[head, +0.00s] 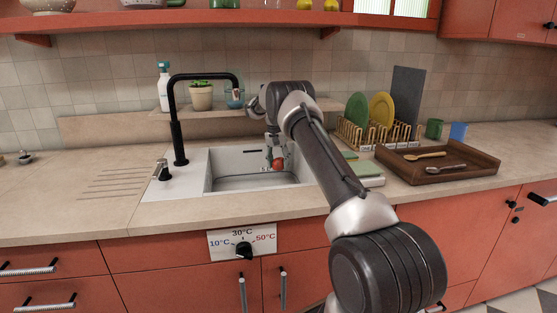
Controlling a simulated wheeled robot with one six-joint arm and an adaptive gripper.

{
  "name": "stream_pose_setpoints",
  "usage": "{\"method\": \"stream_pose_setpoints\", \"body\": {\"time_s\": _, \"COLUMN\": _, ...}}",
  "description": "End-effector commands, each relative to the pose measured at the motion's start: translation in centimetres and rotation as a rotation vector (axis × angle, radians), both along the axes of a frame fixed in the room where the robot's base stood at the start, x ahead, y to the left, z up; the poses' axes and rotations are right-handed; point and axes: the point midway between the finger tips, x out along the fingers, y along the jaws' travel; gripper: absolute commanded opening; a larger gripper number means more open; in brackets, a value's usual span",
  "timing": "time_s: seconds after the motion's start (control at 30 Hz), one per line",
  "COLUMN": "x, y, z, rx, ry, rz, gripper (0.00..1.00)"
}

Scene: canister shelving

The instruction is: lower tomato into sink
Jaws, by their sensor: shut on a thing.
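The tomato (279,163) is small and red, held at the tip of my gripper (275,158) in the head view. My gripper points down and is shut on it. Both show in front of the inside of the white sink (217,160), towards its right side. The tomato looks to be above the basin floor, but I cannot tell how far. My arm comes in from the lower right and hides the sink's right edge.
A black faucet (177,130) stands at the sink's left. Behind is a ledge with a bottle (164,88) and potted plant (201,98). To the right are a dish rack (350,136) with plates and a brown tray (405,170). The left counter (60,200) is mostly clear.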

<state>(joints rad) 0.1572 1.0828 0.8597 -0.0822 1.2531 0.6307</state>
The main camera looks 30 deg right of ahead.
Motion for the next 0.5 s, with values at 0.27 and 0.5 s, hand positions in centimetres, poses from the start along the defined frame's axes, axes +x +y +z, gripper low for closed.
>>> {"method": "stream_pose_setpoints", "body": {"time_s": 0.27, "x": 0.0, "y": 0.0, "z": -1.6, "rx": 0.001, "ry": 0.002, "rz": 0.000, "gripper": 0.25}}
{"method": "stream_pose_setpoints", "body": {"time_s": 0.5, "x": 0.0, "y": 0.0, "z": -2.9, "rx": 0.000, "ry": 0.001, "rz": 0.000, "gripper": 0.25}}
